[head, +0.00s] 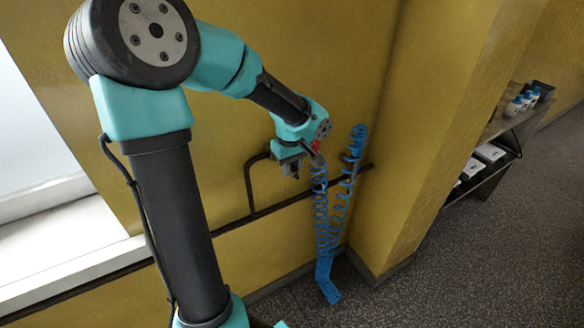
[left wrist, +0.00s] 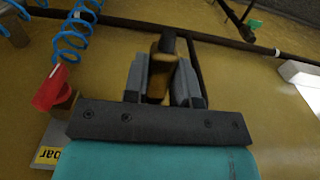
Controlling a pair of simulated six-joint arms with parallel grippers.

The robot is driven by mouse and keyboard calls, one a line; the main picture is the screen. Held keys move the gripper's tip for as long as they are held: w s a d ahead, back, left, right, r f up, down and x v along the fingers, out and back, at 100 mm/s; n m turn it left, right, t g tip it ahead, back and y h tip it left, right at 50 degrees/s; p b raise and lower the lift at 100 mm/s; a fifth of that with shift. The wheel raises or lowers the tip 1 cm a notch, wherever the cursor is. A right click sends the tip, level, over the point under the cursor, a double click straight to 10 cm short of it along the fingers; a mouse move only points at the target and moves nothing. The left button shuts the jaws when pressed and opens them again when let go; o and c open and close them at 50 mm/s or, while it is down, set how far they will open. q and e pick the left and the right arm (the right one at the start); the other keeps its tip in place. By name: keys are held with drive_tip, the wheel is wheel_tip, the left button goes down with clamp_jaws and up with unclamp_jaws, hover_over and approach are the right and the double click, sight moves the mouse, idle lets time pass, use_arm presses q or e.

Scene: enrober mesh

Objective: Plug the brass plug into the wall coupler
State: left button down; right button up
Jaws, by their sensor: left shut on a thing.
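My left gripper (head: 290,168) is at the yellow wall, near the top of a hanging blue coiled hose (head: 320,215). In the left wrist view the gripper (left wrist: 164,85) is shut on the brass plug (left wrist: 157,87), a small brass-brown piece with a dark end, held between its two grey fingers. A red handle (left wrist: 50,88) on a tan body sits left of the gripper; a red part (head: 316,146) also shows beside the gripper in the head view. I cannot clearly make out the wall coupler. My right gripper is out of view.
A dark pipe (head: 232,226) runs along the wall. A yellow label (left wrist: 46,155) is lower left. A shelf (head: 505,125) with bottles stands right, beyond the wall corner.

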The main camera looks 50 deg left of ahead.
use_arm(q)
drive_tip(key=shift+a, duration=0.25)
drive_tip(key=c, duration=0.8)
unclamp_jaws()
drive_tip(key=shift+w, duration=0.1)
drive_tip(key=shift+c, duration=0.2)
wheel_tip(320, 180, up, 18)
drive_tip(key=shift+f, duration=0.25)
drive_tip(key=shift+c, duration=0.4)
